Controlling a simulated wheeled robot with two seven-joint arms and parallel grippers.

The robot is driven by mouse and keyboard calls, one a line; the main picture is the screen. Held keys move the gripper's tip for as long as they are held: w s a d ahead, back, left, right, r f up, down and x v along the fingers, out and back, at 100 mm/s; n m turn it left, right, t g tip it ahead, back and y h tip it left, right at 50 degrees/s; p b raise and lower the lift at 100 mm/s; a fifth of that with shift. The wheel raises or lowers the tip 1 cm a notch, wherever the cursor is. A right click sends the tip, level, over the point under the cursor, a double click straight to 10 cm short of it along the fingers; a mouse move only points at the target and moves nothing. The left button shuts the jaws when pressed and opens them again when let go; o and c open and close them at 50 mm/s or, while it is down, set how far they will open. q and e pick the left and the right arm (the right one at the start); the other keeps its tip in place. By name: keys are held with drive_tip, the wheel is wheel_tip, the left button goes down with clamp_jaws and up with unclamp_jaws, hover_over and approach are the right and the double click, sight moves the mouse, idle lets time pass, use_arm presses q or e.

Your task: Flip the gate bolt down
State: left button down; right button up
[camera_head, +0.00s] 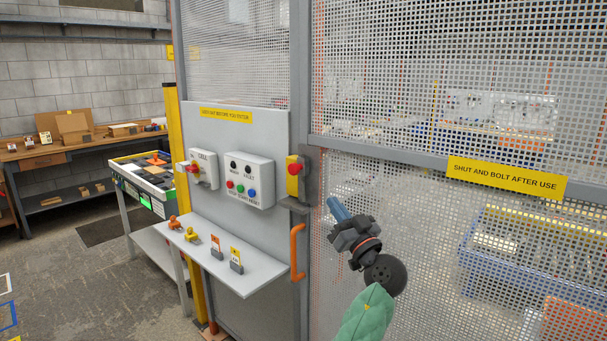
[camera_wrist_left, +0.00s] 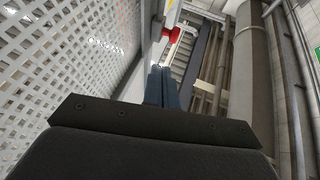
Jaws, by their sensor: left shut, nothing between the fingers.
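The gate bolt (camera_head: 294,169) is a yellow body with a red knob. It sits beside a dark grey bracket (camera_head: 297,204) at the gate's edge in the head view. Its red part (camera_wrist_left: 173,36) also shows beyond the fingertips in the left wrist view. Whether the bolt is up or down is hard to tell. My left gripper (camera_head: 336,204) has its blue fingers together and empty. It is right of and a little below the bolt, apart from it, in front of the mesh gate (camera_head: 450,210). The fingers (camera_wrist_left: 161,86) also show in the left wrist view. My right gripper is in neither view.
An orange handle (camera_head: 297,252) stands below the bolt. Left of it are a control panel (camera_head: 250,180), a rotary switch box (camera_head: 203,169) and a shelf (camera_head: 238,274) with tags and padlocks. A yellow sign (camera_head: 505,177) hangs on the gate.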

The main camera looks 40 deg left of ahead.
sight(303, 171)
use_arm(q)
drive_tip(key=r, duration=0.1)
drive_tip(key=s+r+n+g+y, duration=0.1)
drive_tip(key=r, duration=0.1)
drive_tip(key=r+n+g, duration=0.1)
drive_tip(key=shift+s+r+y, duration=0.15)
drive_tip(key=shift+s+y, duration=0.15)
drive_tip(key=shift+y, duration=0.1)
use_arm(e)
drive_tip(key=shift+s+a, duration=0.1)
